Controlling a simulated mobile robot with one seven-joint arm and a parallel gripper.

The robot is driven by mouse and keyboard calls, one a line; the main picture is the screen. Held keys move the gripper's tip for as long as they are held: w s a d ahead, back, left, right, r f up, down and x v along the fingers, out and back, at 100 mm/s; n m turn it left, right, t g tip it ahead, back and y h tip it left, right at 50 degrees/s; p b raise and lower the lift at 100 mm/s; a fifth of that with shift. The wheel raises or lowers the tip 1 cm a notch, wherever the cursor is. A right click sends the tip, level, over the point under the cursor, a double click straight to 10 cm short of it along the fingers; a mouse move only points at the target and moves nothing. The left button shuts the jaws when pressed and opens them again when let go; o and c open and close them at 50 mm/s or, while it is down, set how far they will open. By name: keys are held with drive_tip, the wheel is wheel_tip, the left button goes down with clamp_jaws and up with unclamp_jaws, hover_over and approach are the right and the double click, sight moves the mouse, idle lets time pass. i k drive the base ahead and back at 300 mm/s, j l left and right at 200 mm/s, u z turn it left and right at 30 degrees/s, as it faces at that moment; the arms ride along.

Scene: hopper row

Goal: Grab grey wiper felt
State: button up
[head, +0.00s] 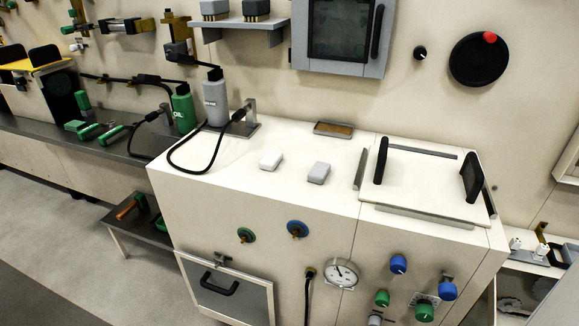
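A small grey block (318,173), which looks like the grey wiper felt, lies on the white cabinet top (225,160), left of the framed panel. A similar whiter block (271,160) lies a little to its left, apart from it. Both lie flat with clear surface around them. My gripper does not show in the head view.
A green bottle (184,110) and a grey bottle (215,98) stand at the back left with a black hose (176,152) looping forward. A shallow brown-filled tray (333,129) lies behind the blocks. Upright black handles (381,160) rise on the right. Knobs and a gauge (342,275) line the front.

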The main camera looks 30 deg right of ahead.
sight(320, 171)
drive_tip(key=i+j, duration=0.65)
drive_tip(key=j, duration=0.2)
drive_tip(key=z, duration=0.4)
drive_tip(key=i+j+z, duration=0.1)
drive_tip(key=z, duration=0.25)
drive_tip(key=j+z, duration=0.15)
drive_tip(key=z, duration=1.3)
drive_tip(key=i, duration=0.5)
